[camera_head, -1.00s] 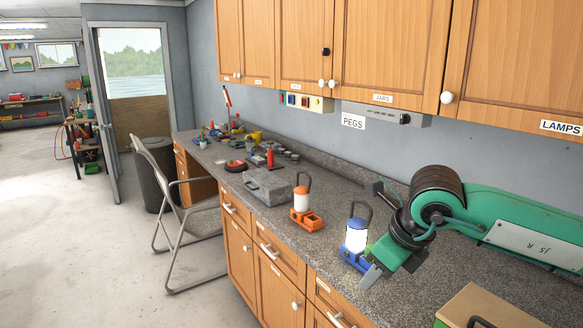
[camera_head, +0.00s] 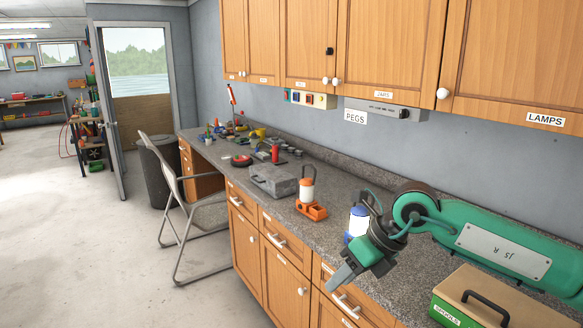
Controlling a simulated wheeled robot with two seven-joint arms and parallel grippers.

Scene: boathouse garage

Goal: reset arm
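My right arm (camera_head: 500,240), green with dark joints, reaches in from the right over the granite counter (camera_head: 345,190). My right gripper (camera_head: 341,279) points down and left at the counter's front edge, above the drawer fronts. Its grey fingers overlap in this view, so their gap cannot be judged; nothing shows held beyond them. A blue lantern (camera_head: 357,221) with a pale globe stands just behind my wrist, which hides part of it. An orange lantern (camera_head: 307,193) stands farther along the counter to the left. My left gripper is not in view.
A green box with a tan lid (camera_head: 497,292) stands below my forearm at lower right. A grey case (camera_head: 273,181) and several small tools lie farther along the counter. Wooden cabinets (camera_head: 380,45) hang above. A folding chair (camera_head: 190,205) stands left of the drawers.

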